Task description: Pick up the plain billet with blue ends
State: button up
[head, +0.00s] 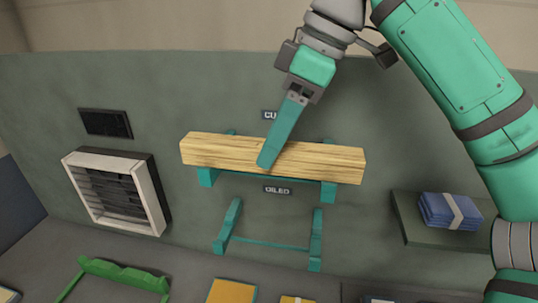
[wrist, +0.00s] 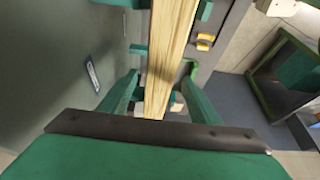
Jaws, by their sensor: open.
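A long plain pale-wood billet (head: 215,149) lies across the teal brackets of the upper wall rack (head: 328,192) in the head view. No blue can be made out on its ends. My gripper (head: 268,160) is open at the billet's middle, with one teal finger showing in front of it. In the wrist view the billet (wrist: 172,45) runs between the two spread fingers of my gripper (wrist: 162,88). Whether a finger touches the wood cannot be told.
An empty lower teal rack (head: 268,243) sits under the "OILED" label (head: 278,190). A shelf with blue folded cloths (head: 449,211) is at the right. A white-framed vent (head: 115,192) is at the left. Green and yellow things (head: 231,291) line the bottom edge.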

jog(key=shift+x, duration=1.3)
grip_shut()
jog(key=shift+r, duration=0.15)
